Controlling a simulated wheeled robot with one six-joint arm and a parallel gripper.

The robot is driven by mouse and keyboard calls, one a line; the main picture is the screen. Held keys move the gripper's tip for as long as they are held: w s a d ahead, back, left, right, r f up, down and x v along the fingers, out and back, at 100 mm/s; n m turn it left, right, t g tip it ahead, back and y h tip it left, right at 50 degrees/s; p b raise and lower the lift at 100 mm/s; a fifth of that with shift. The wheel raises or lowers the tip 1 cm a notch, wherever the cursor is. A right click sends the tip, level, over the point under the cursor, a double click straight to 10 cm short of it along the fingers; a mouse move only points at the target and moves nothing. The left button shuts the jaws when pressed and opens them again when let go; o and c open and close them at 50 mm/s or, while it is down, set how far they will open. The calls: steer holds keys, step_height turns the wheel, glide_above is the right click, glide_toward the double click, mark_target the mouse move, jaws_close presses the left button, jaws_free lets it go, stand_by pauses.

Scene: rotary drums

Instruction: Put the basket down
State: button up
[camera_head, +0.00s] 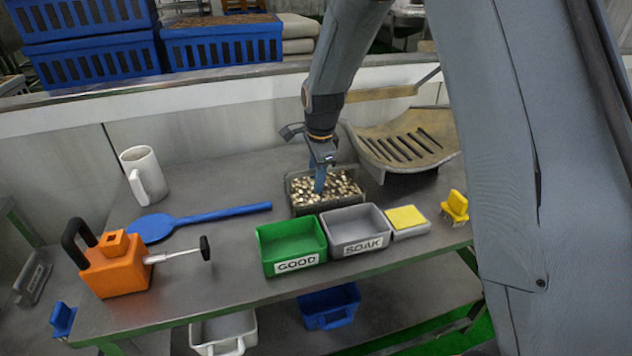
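A dark rectangular basket (298,207) full of small gold and silvery pieces (342,186) is at the back middle of the table, behind the green and grey bins. It looks level and seems to rest on the table, though its underside is hidden. My gripper (320,180) points down over the basket, with a narrow blue part reaching to the pieces. I cannot tell whether that blue part is my fingers or something held. The finger gap and any grip on the basket are not clear.
A green bin (292,250) marked GOOD and a grey bin (357,235) marked SOAK stand in front, beside a yellow pad (406,217). A slotted tan chute (410,147) is right. A blue paddle (215,216), white mug (144,172) and orange device (115,265) are left.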

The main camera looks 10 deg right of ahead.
step_height(320, 180, up, 9)
steer(key=s+b, duration=0.2)
steer(key=s+d+f+n, duration=0.2)
steer(key=s+d+n, duration=0.2)
steer(key=s, duration=0.4)
steer(key=s+d+f+n, duration=0.2)
steer(key=s+d+n, duration=0.2)
steer(key=s+n, duration=0.2)
steer(key=s+d+f+n+g, duration=0.1)
steer(key=s+d+n, duration=0.3)
steer(key=s, duration=0.6)
steer(key=shift+d+f+n+b, duration=0.15)
steer(key=shift+f+n+b, duration=0.15)
steer(key=shift+f+n, duration=0.55)
steer(key=shift+r, duration=0.1)
